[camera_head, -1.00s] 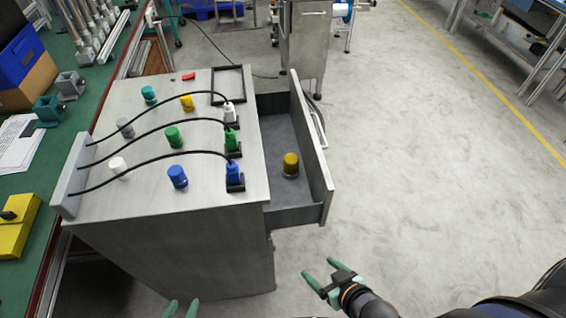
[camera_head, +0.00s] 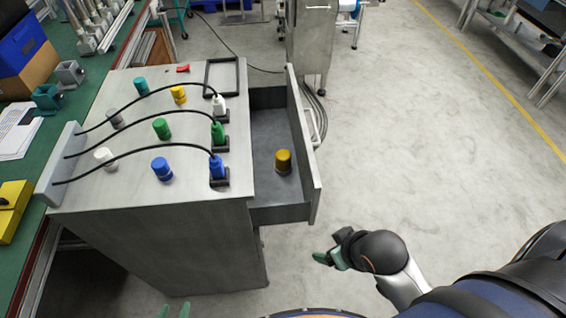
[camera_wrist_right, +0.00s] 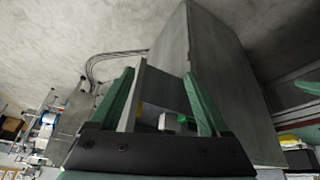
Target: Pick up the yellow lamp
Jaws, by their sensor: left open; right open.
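A dark yellow lamp (camera_head: 284,162) stands upright in the open drawer (camera_head: 262,214) on the right of the grey cabinet (camera_head: 130,197). A second, brighter yellow lamp (camera_head: 178,94) stands on the cabinet top. My right gripper (camera_head: 322,257) is below and right of the drawer in the head view, apart from both lamps. In the right wrist view, its green fingers (camera_wrist_right: 160,82) are spread with nothing held, and the cabinet shows beyond them. My left gripper (camera_head: 174,310) shows only its fingertips at the bottom edge, open, in front of the cabinet.
Blue (camera_head: 162,169), green (camera_head: 161,129), teal, white and grey lamps stand on the cabinet top beside black cables and an empty black frame (camera_head: 236,72). The drawer front (camera_head: 303,150) is a raised wall.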

